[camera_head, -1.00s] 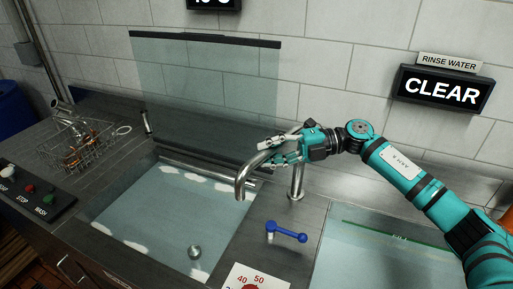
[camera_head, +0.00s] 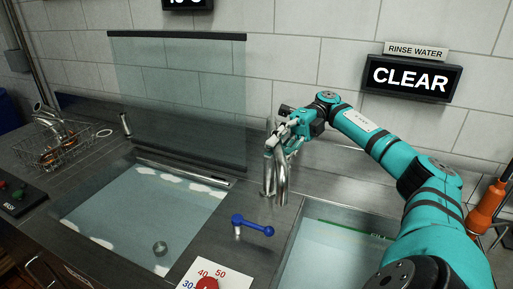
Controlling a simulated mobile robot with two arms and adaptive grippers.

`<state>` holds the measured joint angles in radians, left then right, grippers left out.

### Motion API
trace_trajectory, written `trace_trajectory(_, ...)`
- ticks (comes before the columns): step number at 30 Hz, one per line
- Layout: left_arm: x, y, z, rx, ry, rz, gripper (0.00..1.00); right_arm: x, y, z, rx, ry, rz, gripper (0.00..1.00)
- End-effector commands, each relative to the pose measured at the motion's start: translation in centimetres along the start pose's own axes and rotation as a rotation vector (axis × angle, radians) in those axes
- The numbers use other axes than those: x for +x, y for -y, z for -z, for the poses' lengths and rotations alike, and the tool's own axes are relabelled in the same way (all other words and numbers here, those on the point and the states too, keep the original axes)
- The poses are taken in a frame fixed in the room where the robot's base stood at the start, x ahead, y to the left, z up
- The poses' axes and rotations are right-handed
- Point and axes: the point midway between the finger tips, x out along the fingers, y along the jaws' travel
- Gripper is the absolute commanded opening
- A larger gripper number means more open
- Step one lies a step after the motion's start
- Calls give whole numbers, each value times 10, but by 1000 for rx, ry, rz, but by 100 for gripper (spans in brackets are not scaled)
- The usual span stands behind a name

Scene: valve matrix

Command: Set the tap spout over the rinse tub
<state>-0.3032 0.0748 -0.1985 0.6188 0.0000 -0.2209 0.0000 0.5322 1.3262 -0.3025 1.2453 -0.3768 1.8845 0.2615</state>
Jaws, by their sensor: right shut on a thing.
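The chrome tap spout (camera_head: 281,182) stands on the steel deck between the two tubs. Its outlet end points down towards the front, over the strip between the tubs, left of the rinse tub (camera_head: 330,232). My right gripper (camera_head: 280,142) is shut on the upper part of the spout and hides part of it. The rinse tub, at the right below the "RINSE WATER" sign, holds clear water and has a green fill line; my right arm covers part of it. My left gripper is not in view.
The left tub (camera_head: 200,262) holds water with foam patches and a round drain. A blue lever (camera_head: 254,225) stands on the deck in front of the tap. A glass screen (camera_head: 185,100) rises behind the left tub. A wire basket (camera_head: 75,148) stands far left.

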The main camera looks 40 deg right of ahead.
Motion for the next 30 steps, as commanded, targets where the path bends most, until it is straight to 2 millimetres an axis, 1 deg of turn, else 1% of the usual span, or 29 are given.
trace_trajectory(1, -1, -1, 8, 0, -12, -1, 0, -4, -3, 2, -4, -4, -4, 0)
trace_trajectory(3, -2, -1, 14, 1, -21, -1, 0, -6, -2, 4, -5, -11, -3, 0)
trace_trajectory(5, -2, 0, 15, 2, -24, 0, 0, -7, -2, 6, -6, -16, -2, 0)
trace_trajectory(17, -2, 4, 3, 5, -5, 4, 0, -8, -2, 6, -8, -19, -3, 0)
trace_trajectory(18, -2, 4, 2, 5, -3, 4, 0, -8, -2, 6, -9, -19, -3, 24)
trace_trajectory(23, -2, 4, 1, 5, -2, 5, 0, -8, -1, 6, -7, -20, -1, 45)
trace_trajectory(30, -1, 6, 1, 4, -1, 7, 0, -7, 0, 6, -5, -22, 1, 46)
